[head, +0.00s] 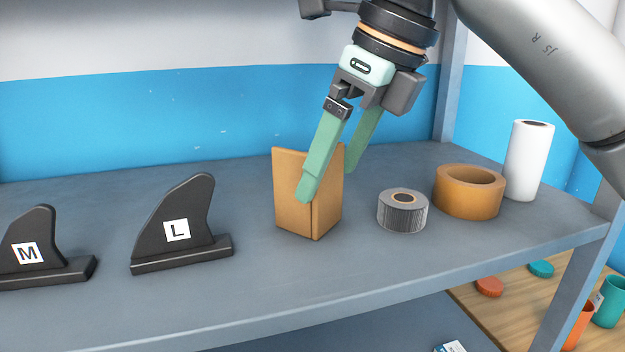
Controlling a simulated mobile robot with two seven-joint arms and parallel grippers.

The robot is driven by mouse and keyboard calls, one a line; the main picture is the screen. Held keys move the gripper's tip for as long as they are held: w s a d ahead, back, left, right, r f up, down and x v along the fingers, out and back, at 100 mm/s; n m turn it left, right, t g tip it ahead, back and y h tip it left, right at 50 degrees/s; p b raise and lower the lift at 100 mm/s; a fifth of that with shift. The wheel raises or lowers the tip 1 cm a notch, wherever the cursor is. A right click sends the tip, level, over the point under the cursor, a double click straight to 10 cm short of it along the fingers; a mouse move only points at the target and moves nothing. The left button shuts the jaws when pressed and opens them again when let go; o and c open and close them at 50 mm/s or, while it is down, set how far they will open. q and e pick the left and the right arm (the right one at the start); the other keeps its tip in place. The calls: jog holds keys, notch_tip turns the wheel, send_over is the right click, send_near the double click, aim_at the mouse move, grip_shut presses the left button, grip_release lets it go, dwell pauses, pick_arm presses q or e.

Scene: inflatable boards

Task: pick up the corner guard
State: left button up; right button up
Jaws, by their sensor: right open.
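The corner guard (325,212) is a tan, cardboard-like angled piece standing upright on the grey shelf, near the middle of the head view. My right gripper (328,180) comes down from the upper right with two green fingers. One finger is in front of the guard's near face, and the other passes behind its right side. The fingers are open with the guard's upper part between them. I cannot tell whether either finger touches it. My left gripper is not in view.
On the shelf (290,290), black fins marked L (185,225) and M (40,245) stand to the left. A grey tape roll (402,215), a brown tape roll (462,200) and a white roll (528,165) stand to the right. A shelf post (575,285) is at the right front.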

aim_at(322, 183)
jog(key=x, duration=0.3)
jog(key=shift+w+a, duration=0.2)
jog(key=c, duration=1.3)
jog(key=shift+o, duration=0.2)
jog(key=shift+r, duration=0.1)
